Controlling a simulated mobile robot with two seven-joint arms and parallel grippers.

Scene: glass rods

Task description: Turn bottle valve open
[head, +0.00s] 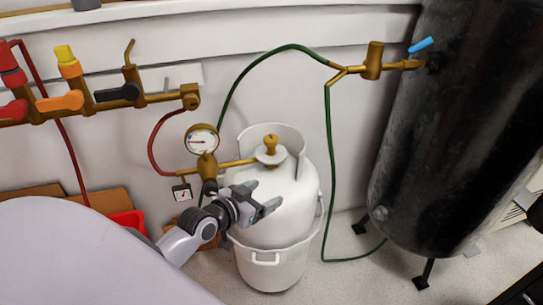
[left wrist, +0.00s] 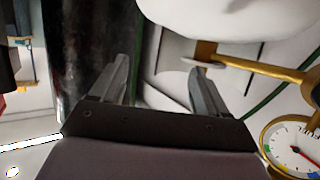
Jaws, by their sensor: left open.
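The white gas bottle (head: 287,212) stands upright in a white bucket-like holder (head: 266,262). Its brass valve (head: 270,143) sits on top inside the white collar, with a brass pipe running left to a round pressure gauge (head: 202,139). My left gripper (head: 262,197) is open and empty, in front of the bottle's upper body and below the valve. In the left wrist view the open fingers (left wrist: 160,64) have nothing between them. A white rounded surface (left wrist: 215,14), likely the bottle, shows at the top, with the gauge (left wrist: 293,143) at lower right. My right gripper is not in view.
A large dark tank (head: 432,130) stands right, with a blue-handled valve (head: 420,45). A green hose (head: 328,170) hangs between tank and bottle. A brass manifold (head: 155,98) with coloured handles is on the left wall. A red container (head: 128,220) stands at lower left.

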